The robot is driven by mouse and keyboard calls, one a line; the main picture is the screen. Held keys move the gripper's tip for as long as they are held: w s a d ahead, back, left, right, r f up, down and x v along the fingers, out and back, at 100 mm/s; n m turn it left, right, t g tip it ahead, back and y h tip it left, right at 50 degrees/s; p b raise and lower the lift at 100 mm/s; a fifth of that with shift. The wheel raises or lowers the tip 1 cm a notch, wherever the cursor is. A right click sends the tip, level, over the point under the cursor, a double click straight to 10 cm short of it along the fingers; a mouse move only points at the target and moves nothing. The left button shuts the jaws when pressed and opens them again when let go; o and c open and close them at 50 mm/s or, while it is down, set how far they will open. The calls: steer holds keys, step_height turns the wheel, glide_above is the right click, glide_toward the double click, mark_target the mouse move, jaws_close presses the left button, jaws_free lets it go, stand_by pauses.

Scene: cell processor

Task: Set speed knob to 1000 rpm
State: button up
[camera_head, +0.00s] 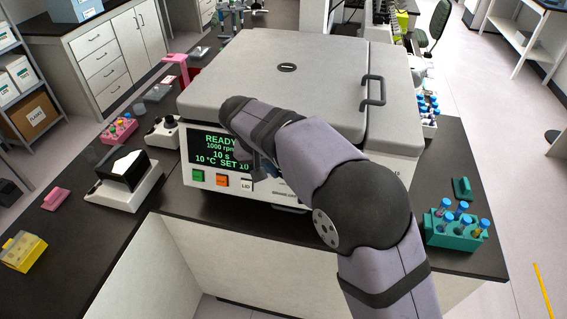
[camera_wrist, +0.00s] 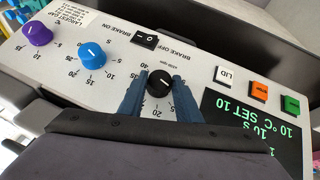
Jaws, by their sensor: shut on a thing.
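The speed knob is a black dial (camera_wrist: 160,83) with a white pointer line on the centrifuge's front panel, in the wrist view. My gripper (camera_wrist: 158,88) has its two blue fingers on either side of the black knob and is shut on it. In the head view my arm hides the knob, and my gripper (camera_head: 262,170) shows only in part beside the display. The centrifuge (camera_head: 300,75) has its grey lid closed. Its display (camera_head: 218,149) reads READY, 1000 rpm, 10 s, 10 °C and SET 10.
Near the black knob are a blue knob (camera_wrist: 92,55), a purple knob (camera_wrist: 37,33), a black brake switch (camera_wrist: 145,40), and LID (camera_wrist: 224,75), orange (camera_wrist: 258,91) and green (camera_wrist: 291,105) buttons. A teal tube rack (camera_head: 455,233) stands at the bench's right.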

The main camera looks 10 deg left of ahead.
steer(key=shift+a+n+h+p, duration=0.25)
steer(key=shift+n+h+p, duration=0.6)
steer(key=shift+h, duration=0.35)
steer(key=shift+f, duration=0.1)
steer(key=o, duration=1.1)
steer(key=shift+c, duration=0.2)
steer(key=b+v, duration=0.2)
steer(key=v, duration=0.5)
steer(key=shift+s+b, duration=0.2)
steer(key=shift+b, duration=0.15)
